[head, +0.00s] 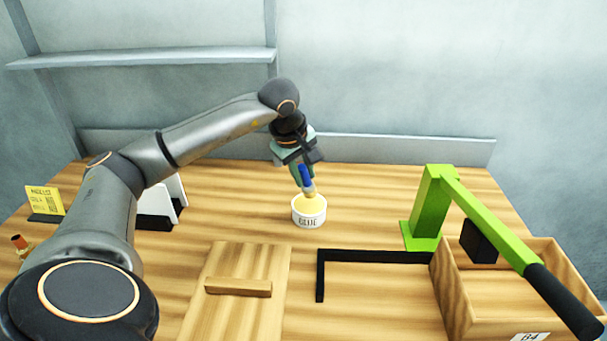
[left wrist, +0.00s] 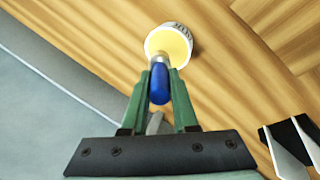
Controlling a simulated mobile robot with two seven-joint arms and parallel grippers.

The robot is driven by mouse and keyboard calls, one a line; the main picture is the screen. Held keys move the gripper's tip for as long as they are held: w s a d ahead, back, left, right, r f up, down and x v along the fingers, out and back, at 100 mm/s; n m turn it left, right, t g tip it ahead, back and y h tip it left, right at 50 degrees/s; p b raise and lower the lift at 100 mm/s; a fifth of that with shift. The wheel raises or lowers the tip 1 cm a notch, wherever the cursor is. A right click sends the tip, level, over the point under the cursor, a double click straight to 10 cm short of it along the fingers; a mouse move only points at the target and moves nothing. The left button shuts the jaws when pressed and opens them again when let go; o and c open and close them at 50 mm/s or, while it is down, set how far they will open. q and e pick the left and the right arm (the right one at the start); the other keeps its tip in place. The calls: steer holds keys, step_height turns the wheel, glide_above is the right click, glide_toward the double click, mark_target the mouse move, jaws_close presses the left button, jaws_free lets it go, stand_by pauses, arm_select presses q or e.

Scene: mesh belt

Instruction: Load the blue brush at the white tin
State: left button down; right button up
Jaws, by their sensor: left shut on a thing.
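A white tin (head: 309,213) with the word GLUE on its side and yellow contents stands on the wooden table, left of the black corner frame. My left gripper (head: 302,178) is above the tin, shut on the blue brush (head: 306,173), which points down at the tin. In the left wrist view the brush (left wrist: 159,84) sits between the green fingers (left wrist: 160,85), its metal end toward the tin (left wrist: 180,28). The brush tip overlaps the yellow contents; I cannot tell how deep it goes. My right gripper is not in view.
A green lever press (head: 430,210) with a black handle and a wooden bin (head: 455,300) stand on the right. A wooden board with a bar (head: 238,287) lies front centre. A black corner frame (head: 370,256), a yellow card (head: 45,201) and a white-and-black holder (head: 158,205) also show.

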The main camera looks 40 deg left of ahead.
arm_select(q)
steer(key=shift+r+p, duration=1.55)
steer(key=shift+r, duration=0.6)
